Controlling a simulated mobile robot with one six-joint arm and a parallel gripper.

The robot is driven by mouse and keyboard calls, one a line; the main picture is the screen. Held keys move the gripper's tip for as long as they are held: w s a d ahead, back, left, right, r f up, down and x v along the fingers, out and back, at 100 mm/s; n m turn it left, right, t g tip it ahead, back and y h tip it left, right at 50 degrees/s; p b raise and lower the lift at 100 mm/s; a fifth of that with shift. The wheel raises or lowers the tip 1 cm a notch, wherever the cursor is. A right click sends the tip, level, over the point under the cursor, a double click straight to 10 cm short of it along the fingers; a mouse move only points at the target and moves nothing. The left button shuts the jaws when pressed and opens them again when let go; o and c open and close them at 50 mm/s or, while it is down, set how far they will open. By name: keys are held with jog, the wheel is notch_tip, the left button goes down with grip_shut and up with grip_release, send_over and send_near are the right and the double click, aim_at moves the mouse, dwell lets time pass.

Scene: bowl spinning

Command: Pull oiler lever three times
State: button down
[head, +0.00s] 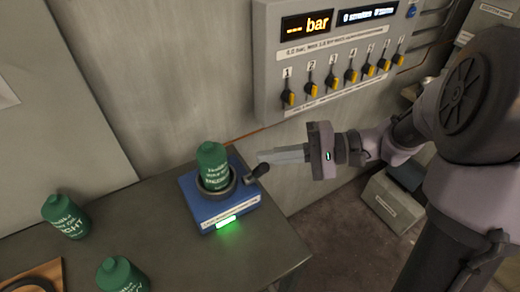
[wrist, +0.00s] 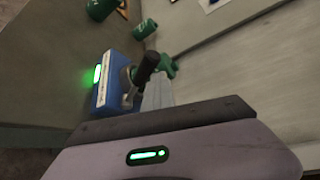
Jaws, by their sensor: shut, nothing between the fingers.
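The blue oiler (head: 222,201) sits on the table near its right edge, with a green light lit on its front. A green bottle (head: 213,166) stands in its round holder. The oiler's black lever handle (head: 259,171) sticks out at its upper right. My gripper (head: 264,156) is shut and empty, its fingers pointing left just above and beside the handle; I cannot tell whether they touch. In the wrist view the lever (wrist: 146,67) stands in front of my grey fingers (wrist: 158,92), and the blue oiler (wrist: 113,75) is to their left.
Two more green bottles stand on the dark table (head: 170,240), one at the left (head: 65,216) and one nearer the front (head: 122,276). A wall panel (head: 340,65) with a row of yellow-black valves and displays hangs behind. A grey box (head: 392,202) lies on the floor at right.

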jog(key=shift+s+f, duration=0.3)
jog(key=shift+f, duration=0.1)
jog(key=shift+s+d+f, duration=0.1)
jog(key=shift+f, duration=0.05)
dwell(0.4)
jog(key=r+p+v, duration=0.1)
jog(key=p+v, duration=0.5)
jog(key=v, duration=1.1)
jog(key=shift+d, duration=0.15)
